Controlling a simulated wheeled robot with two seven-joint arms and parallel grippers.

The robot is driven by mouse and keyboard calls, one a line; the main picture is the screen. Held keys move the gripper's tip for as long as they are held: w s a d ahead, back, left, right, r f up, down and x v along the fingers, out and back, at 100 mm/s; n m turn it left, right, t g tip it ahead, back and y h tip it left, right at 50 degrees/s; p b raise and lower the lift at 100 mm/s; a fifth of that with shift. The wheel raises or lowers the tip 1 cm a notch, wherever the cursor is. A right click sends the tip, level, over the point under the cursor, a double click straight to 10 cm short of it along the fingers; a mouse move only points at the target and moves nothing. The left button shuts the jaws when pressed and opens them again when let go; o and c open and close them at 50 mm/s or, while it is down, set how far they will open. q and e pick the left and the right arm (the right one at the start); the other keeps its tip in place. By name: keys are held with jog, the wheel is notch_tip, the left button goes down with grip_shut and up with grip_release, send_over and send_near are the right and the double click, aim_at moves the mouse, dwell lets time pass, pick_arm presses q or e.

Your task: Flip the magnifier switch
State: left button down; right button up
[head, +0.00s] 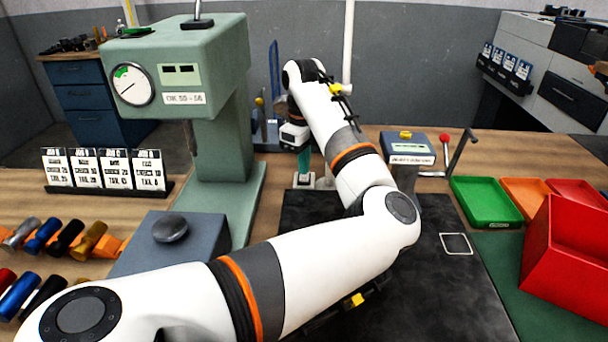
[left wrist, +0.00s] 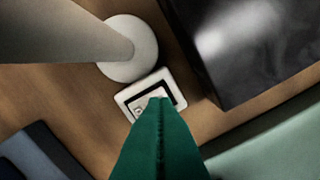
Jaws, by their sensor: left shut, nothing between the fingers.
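The switch is a small white-framed plate with a dark inner border (left wrist: 173,79) on the wooden bench in the left wrist view. My left gripper's green fingers (left wrist: 158,101) are shut and empty, with their tips over the switch. They cover much of its middle, so I cannot tell the rocker's position or whether they touch it. In the head view the left gripper (head: 303,178) points down at the back of the bench. A white post with a round foot (left wrist: 130,62) stands beside the switch; it may be the magnifier's stand. My right gripper is out of view.
A green press (head: 217,130) stands left of the gripper. A dark mat (head: 440,290) lies in front, partly under my arm. A grey box with a yellow top (head: 407,150), a green tray (head: 485,203) and a red bin (head: 565,260) are to the right.

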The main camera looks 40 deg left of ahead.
aim_at(304, 179)
pick_arm(q)
jog(key=shift+f, duration=0.1)
dwell(0.5)
jog(key=shift+f+b, duration=0.75)
jog(key=shift+f, duration=0.1)
jog(key=shift+r, duration=0.15)
dwell(0.3)
jog(key=shift+r+p, duration=0.4)
jog(key=shift+r, duration=0.1)
jog(key=shift+r+p, duration=1.4)
jog(key=shift+r, duration=1.5)
jog(key=shift+f, duration=0.1)
